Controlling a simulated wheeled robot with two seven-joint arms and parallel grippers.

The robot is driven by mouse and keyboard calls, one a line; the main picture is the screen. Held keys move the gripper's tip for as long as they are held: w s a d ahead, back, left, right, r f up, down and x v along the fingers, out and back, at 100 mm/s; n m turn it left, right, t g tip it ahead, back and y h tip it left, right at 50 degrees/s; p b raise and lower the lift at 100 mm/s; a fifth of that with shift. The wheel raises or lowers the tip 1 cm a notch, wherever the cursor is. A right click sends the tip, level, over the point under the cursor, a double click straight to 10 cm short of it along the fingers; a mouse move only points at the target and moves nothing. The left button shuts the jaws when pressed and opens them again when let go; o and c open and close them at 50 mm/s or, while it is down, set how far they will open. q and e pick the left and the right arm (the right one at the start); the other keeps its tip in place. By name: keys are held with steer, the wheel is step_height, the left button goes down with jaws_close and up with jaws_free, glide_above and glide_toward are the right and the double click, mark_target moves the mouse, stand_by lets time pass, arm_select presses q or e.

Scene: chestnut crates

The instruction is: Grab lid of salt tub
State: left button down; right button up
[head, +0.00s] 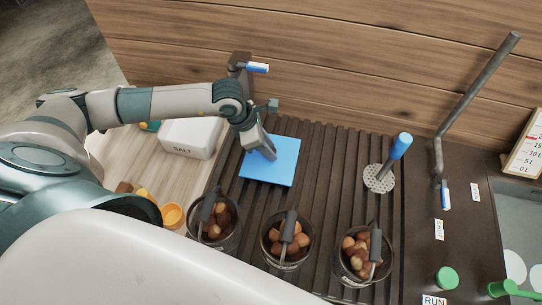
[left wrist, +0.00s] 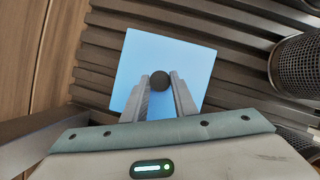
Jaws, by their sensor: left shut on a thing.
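The salt tub (head: 185,142) is a white box labelled SALT, left of the slatted dark board. Its top looks white and uncovered. A flat blue square lid (head: 268,172) with a dark round knob lies over the slats to the tub's right. My left gripper (head: 267,151) is over the lid's upper part. In the left wrist view, the gripper (left wrist: 160,88) has its fingers on either side of the knob (left wrist: 161,79), shut on it, above the blue lid (left wrist: 190,55). I cannot tell whether the lid touches the slats. My right gripper is not in view.
Three dark pots of chestnuts (head: 285,240) with handled tools stand in front of the lid. A blue-handled skimmer (head: 380,177) is to the right. A bent pipe (head: 440,150) rises farther right. Orange cups (head: 172,215) stand at lower left.

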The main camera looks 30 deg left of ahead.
arm_select(q)
steer(key=shift+r, duration=0.1)
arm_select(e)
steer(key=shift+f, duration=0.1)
